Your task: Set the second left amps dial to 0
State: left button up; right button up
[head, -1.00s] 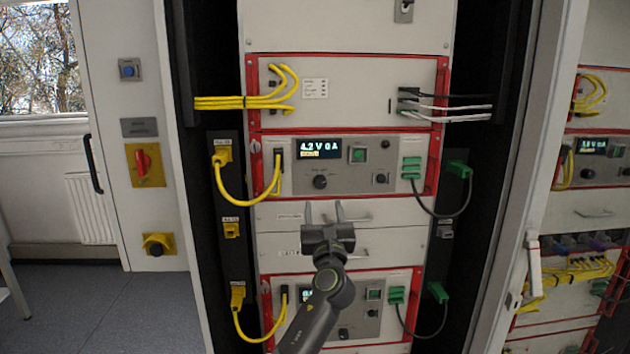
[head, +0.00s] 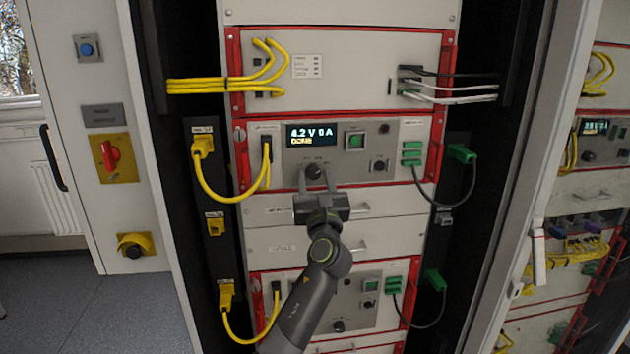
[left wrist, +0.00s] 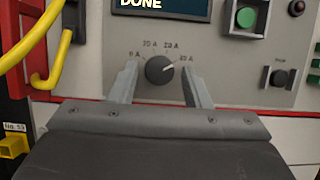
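The round black amps dial (left wrist: 159,70) is on the upper display unit's grey panel. Its white pointer points right and slightly up, toward the rightmost amp label; a 0 A label is at its left. In the head view the dial (head: 314,171) is under a display (head: 311,134) reading 4.2 V 0 A with DONE below. My left gripper (head: 317,180) is at the dial from below. In the left wrist view, the gripper (left wrist: 160,80) is open, one finger on each side of the dial, with gaps visible. My right gripper is not in view.
Right of the dial are a green button (left wrist: 246,17) and a small black knob (left wrist: 279,77). Yellow cables (head: 213,185) loop at the left and green plugs (head: 411,153) sit at the right. A similar unit (head: 356,318) is below, partly hidden by my arm.

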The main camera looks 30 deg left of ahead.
pick_arm(q)
jog(key=shift+a, duration=0.1)
jog(key=c, duration=0.7)
jog(key=shift+c, duration=0.2)
